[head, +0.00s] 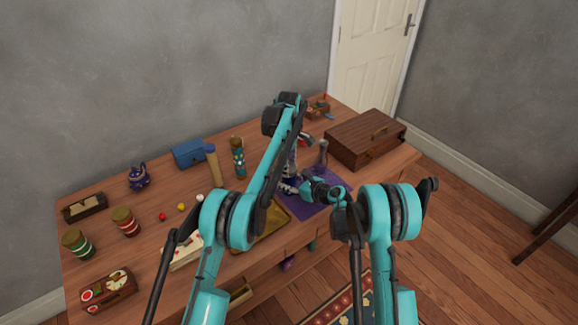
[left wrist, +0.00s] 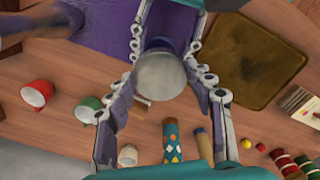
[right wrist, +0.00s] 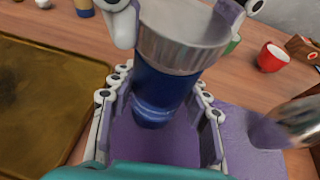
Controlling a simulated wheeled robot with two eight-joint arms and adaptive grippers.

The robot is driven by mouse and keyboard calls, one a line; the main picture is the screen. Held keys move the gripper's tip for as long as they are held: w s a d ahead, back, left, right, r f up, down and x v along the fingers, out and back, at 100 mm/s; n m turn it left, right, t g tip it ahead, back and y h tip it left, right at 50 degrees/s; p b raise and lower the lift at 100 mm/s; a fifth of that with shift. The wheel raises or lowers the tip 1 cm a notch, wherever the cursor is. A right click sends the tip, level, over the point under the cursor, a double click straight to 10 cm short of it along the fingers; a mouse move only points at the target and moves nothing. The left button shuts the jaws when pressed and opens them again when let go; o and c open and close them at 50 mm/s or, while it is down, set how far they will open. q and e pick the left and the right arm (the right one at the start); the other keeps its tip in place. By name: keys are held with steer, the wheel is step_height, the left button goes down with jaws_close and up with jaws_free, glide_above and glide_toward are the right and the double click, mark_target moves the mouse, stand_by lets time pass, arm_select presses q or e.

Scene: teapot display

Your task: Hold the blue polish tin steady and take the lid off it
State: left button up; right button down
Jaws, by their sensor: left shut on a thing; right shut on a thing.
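The blue polish tin (right wrist: 160,92) stands between the fingers of my right gripper (right wrist: 160,118) in the right wrist view, above the purple mat (right wrist: 240,135). My right gripper is shut on its blue body. The silver lid (right wrist: 180,45) is at the top of the tin; I see no gap between lid and body. My left gripper (left wrist: 160,90) is shut on the lid, whose round pale top (left wrist: 160,77) shows between its fingers in the left wrist view. In the head view my left gripper (head: 290,187) and right gripper (head: 318,191) meet over the mat; the tin is mostly hidden there.
A brass tray (left wrist: 255,65) lies beside the mat. A grey bottle (head: 322,153) stands close by at the mat's back. A wooden chest (head: 365,140) is at the right. A patterned cylinder (head: 238,158), a blue box (head: 188,152) and a red cup (left wrist: 37,92) are also on the table.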

arm_select(q)
steer(key=shift+r, duration=2)
arm_select(e)
steer(key=c, duration=0.7)
jaws_free()
